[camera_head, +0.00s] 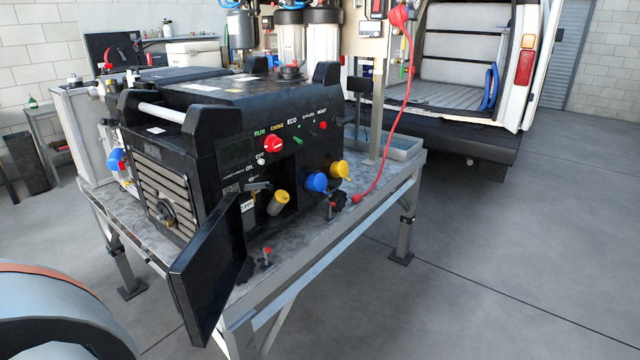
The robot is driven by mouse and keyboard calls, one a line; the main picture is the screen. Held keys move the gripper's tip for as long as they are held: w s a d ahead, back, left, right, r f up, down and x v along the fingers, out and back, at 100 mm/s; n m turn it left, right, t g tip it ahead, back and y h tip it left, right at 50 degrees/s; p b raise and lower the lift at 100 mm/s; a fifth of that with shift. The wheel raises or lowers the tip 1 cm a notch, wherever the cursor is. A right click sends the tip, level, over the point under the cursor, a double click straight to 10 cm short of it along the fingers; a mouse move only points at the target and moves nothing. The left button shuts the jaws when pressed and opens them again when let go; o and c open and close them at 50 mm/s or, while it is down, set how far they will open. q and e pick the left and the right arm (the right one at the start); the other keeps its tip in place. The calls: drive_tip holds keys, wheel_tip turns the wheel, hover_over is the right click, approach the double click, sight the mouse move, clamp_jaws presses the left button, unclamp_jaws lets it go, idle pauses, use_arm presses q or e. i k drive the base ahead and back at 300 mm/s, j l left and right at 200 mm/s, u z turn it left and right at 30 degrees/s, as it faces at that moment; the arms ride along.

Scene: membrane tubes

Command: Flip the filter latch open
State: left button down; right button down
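A black generator (215,120) stands on a metal-legged table. A black door panel (212,270) at its front corner hangs open and sticks out past the table edge. Behind the door is a recess with a small latch-like lever (258,186) and a yellow-capped part (278,203). A round knob or latch (166,213) with a brass-coloured middle sits low on the slatted left face. I cannot tell for sure which part is the filter latch. Neither of my grippers is in view.
The table (330,215) carries red-handled clamps (331,206) near its front edge. A red cable (383,160) hangs down to the table at right. A white van (470,60) stands open behind. The floor at right is clear.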

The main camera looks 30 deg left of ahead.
sight(266, 184)
drive_tip(key=u, duration=1.05)
